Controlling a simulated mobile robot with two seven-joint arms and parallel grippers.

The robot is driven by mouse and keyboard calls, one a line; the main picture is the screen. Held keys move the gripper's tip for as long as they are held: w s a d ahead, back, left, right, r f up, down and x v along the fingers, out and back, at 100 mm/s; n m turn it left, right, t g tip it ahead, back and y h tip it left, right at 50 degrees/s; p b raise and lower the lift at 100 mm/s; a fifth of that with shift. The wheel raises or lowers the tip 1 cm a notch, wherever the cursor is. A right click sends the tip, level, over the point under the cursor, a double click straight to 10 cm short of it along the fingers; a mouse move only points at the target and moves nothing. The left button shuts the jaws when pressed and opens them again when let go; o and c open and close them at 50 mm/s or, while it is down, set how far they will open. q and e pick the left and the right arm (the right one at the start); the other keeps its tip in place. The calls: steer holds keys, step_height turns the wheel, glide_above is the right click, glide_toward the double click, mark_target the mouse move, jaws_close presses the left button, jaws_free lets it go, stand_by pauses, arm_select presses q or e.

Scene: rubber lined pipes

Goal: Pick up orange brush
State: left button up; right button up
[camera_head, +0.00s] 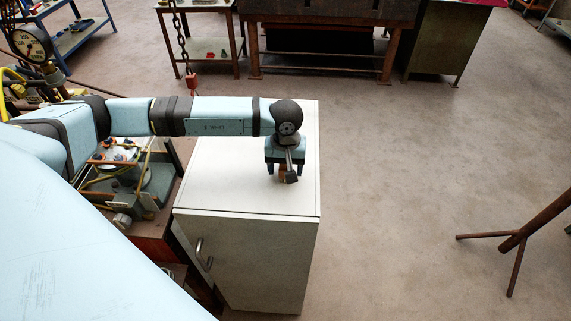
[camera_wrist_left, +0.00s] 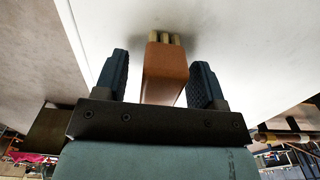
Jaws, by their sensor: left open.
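The orange brush shows in the left wrist view (camera_wrist_left: 165,76) as an orange-brown block with pale bristles at its far end. It is at the white cabinet top (camera_head: 235,190). My left gripper (camera_wrist_left: 159,62) is open, with its two dark ridged fingers on either side of the brush and visible gaps to it. In the head view the left gripper (camera_head: 286,172) points down over the right part of the cabinet top and mostly hides the brush (camera_head: 282,171). My right gripper is not in view.
The cabinet has a door handle (camera_head: 203,254) at its front. Equipment with hoses (camera_head: 125,175) stands close at its left. A chain with a red hook (camera_head: 191,80) hangs behind my arm. A rusty stand (camera_head: 515,243) is at the right, with open floor between.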

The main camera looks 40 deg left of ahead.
arm_select(q)
steer(key=c, duration=1)
steer(key=shift+r, duration=0.1)
steer(key=shift+c, duration=0.2)
step_height(320, 180, up, 20)
steer(key=b, duration=0.3)
steer(key=shift+b, duration=0.4)
